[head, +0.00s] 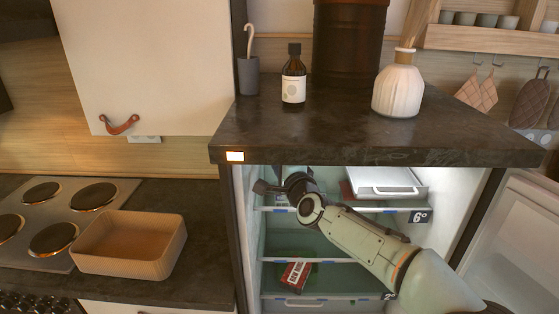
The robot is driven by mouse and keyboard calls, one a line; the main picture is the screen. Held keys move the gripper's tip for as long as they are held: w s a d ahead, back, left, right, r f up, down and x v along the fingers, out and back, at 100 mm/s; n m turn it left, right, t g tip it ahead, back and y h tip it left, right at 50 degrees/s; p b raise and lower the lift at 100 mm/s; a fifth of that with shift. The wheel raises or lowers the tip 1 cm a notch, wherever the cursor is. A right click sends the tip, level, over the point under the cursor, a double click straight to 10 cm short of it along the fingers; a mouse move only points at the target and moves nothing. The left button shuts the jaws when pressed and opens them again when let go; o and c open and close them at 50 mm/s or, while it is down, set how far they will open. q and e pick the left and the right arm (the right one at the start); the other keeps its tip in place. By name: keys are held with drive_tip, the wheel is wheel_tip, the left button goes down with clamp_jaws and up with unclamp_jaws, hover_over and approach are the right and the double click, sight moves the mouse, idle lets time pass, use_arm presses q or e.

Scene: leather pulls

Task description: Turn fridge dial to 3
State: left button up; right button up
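The fridge (456,190) stands open below a dark countertop, with its lit interior and shelves showing. My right arm comes in from the lower right and reaches into the fridge. My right gripper (268,188) is at the upper left of the interior, close to the left wall and just under the countertop. Its fingers are small and dark, so I cannot tell whether they are open or shut. I cannot make out the dial; the gripper, arm or countertop may hide it. My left gripper is out of view.
The countertop (350,150) overhangs the fridge and carries a bottle (293,78), a cup (248,76) and a white vase (398,91). A white container (385,180) sits on the upper shelf and a red packet (296,274) lower down. The open door (520,235) is at right.

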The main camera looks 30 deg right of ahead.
use_arm(q)
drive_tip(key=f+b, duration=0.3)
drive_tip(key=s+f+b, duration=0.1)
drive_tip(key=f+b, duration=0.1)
drive_tip(key=b, duration=0.1)
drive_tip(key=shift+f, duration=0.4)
use_arm(e)
drive_tip(key=s+a, duration=0.2)
drive_tip(key=s, duration=1.1)
drive_tip(key=shift+s, duration=0.15)
drive_tip(key=shift+f, duration=0.1)
